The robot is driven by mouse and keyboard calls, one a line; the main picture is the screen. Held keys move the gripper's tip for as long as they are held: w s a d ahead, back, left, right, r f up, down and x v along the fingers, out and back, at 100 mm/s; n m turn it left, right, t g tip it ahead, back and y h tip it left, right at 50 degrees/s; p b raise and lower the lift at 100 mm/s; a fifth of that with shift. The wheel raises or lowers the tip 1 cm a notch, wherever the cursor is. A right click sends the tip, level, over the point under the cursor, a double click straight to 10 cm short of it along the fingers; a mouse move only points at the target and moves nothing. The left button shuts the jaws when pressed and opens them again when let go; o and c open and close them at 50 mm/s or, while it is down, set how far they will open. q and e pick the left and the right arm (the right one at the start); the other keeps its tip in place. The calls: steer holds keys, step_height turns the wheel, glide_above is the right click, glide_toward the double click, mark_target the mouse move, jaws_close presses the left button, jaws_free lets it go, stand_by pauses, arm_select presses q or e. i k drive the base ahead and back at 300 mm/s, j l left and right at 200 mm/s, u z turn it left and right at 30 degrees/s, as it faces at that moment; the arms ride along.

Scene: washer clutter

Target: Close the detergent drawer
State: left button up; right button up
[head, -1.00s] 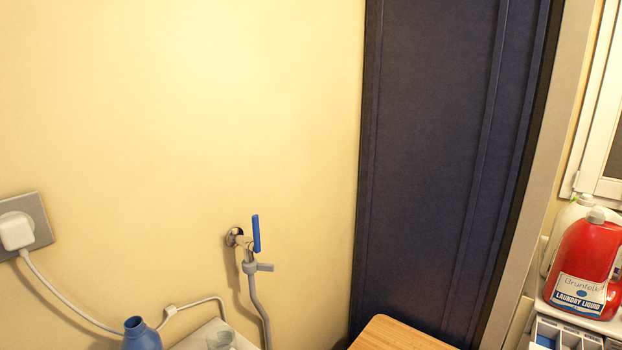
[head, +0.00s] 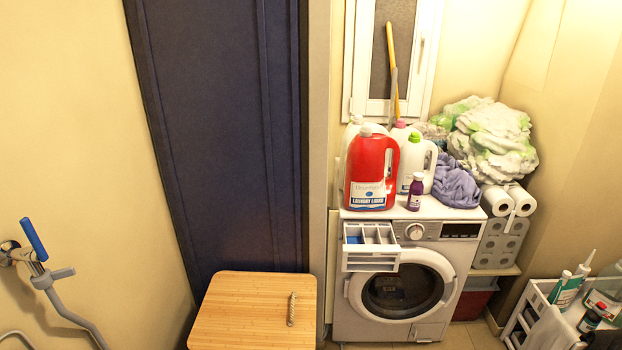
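The white washing machine (head: 462,262) stands right of centre in the head view. Its detergent drawer (head: 371,258) is at the upper left of its front and is pulled out, with its compartments showing from above. One compartment has blue in it. The round door (head: 402,291) below looks shut. Neither of my grippers shows in the head view.
A red laundry liquid jug (head: 371,170), white bottles, a small purple bottle (head: 415,192) and piled laundry (head: 490,143) crowd the machine's top. A wooden board top (head: 245,312) stands at front left. A white cart (head: 541,311) with bottles is at right. Some floor shows before the machine.

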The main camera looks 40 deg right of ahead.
mark_target(371, 245)
steer(key=z, duration=1.6)
